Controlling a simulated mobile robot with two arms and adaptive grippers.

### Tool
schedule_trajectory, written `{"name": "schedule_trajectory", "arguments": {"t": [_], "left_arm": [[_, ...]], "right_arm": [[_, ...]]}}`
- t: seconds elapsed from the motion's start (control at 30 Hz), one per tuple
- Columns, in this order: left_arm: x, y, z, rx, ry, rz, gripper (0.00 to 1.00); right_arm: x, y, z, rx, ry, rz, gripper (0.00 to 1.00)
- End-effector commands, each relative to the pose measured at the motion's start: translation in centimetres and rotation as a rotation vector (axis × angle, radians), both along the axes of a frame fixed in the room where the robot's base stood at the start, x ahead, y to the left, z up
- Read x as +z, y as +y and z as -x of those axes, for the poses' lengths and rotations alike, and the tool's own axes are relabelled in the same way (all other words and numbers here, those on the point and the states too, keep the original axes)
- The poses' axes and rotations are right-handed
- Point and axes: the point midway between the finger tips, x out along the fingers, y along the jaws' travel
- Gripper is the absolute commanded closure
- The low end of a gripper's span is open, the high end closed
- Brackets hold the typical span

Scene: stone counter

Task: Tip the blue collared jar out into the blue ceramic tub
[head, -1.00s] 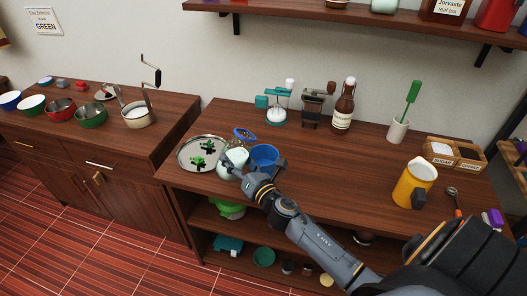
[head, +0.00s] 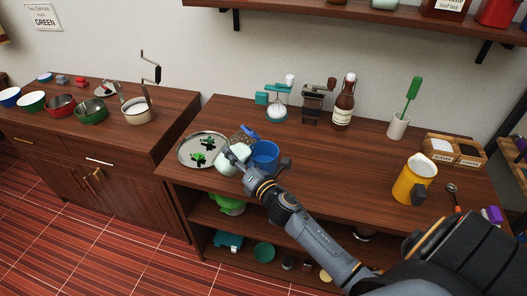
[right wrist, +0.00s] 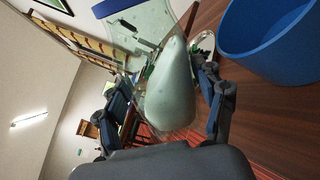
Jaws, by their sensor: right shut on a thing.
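My right gripper (head: 236,160) is shut on a pale green, glassy jar (head: 240,151) beside the tub. A blue band, seemingly its collar (head: 250,132), shows just above the jar in the head view. The jar's body looks tilted, though its mouth is hard to make out. In the right wrist view the pale jar (right wrist: 171,88) sits between the fingers. The blue ceramic tub (head: 265,155) stands upright on the counter, just right of the jar; its wall fills the upper right of the wrist view (right wrist: 270,45). My left gripper is out of view.
A round metal tray (head: 186,150) with green pieces lies left of the jar. A yellow jug (head: 413,182) stands far right. A whisk gadget (head: 277,105), a grinder (head: 314,102) and a brown bottle (head: 344,104) stand along the back. The counter's middle is clear.

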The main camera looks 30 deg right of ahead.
Motion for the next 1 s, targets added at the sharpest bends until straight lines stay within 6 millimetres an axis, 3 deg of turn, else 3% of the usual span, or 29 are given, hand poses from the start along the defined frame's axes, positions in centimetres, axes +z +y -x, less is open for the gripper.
{"name": "schedule_trajectory", "arguments": {"t": [1.0], "left_arm": [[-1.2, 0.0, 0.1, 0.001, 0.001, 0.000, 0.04]], "right_arm": [[-1.2, 0.4, 0.0, 0.001, -0.002, -0.139, 0.85]]}}
